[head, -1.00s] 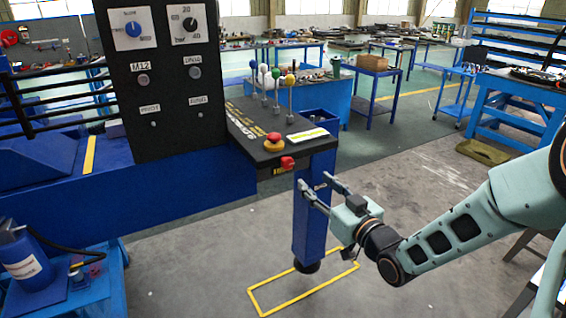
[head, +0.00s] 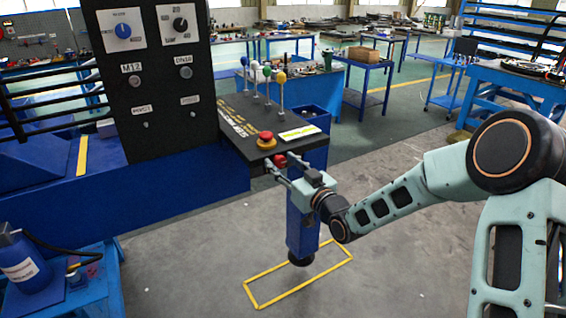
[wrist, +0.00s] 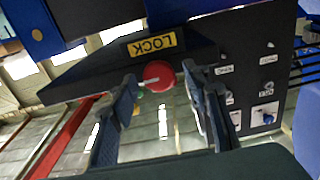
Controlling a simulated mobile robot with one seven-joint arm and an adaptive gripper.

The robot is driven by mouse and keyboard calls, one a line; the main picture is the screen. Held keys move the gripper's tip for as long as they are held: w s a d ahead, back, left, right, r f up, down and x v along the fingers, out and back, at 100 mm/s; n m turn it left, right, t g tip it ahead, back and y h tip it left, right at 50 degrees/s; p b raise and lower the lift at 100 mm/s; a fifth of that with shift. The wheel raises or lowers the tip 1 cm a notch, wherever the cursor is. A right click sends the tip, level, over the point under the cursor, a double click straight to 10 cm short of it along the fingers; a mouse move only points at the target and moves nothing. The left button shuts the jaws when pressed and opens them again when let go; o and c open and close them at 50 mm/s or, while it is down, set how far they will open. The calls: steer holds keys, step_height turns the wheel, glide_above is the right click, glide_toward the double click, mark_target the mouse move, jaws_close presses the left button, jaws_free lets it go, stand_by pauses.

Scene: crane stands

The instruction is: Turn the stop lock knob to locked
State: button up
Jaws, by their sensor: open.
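The stop lock knob (head: 280,160) is red and sits on the front edge of the black control panel. In the wrist view the red knob (wrist: 163,75) shows a white pointer mark toward the left, below a yellow LOCK label (wrist: 152,44). My gripper (head: 282,164) is open at the panel's front edge, with one fingertip to each side of the knob in the picture. In the wrist view there are gaps between the knob and both fingers. I cannot tell whether the fingertips reach past the knob's face.
A red emergency button on a yellow base (head: 267,140) stands on top of the panel, just above the knob. Several coloured-ball levers (head: 267,73) rise behind it. A blue post (head: 303,225) stands below the panel. Open floor lies to the right.

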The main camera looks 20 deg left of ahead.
steer(key=c, duration=1.2)
steer(key=shift+o, duration=0.2)
steer(key=shift+f+m+b, duration=0.1)
steer(key=shift+m+b, duration=0.2)
steer(key=shift+m, duration=0.1)
steer(key=m+b, duration=0.1)
steer(key=m, duration=0.1)
steer(key=shift+m+b, duration=0.4)
steer(key=m+b, duration=0.1)
steer(key=m, duration=0.4)
steer(key=shift+w+d, duration=0.1)
steer(key=shift+w, duration=0.05)
steer(key=m, duration=0.4)
steer(key=shift+f+m+b, duration=0.1)
steer(key=shift+m+b, duration=0.2)
steer(key=shift+m, duration=2.4)
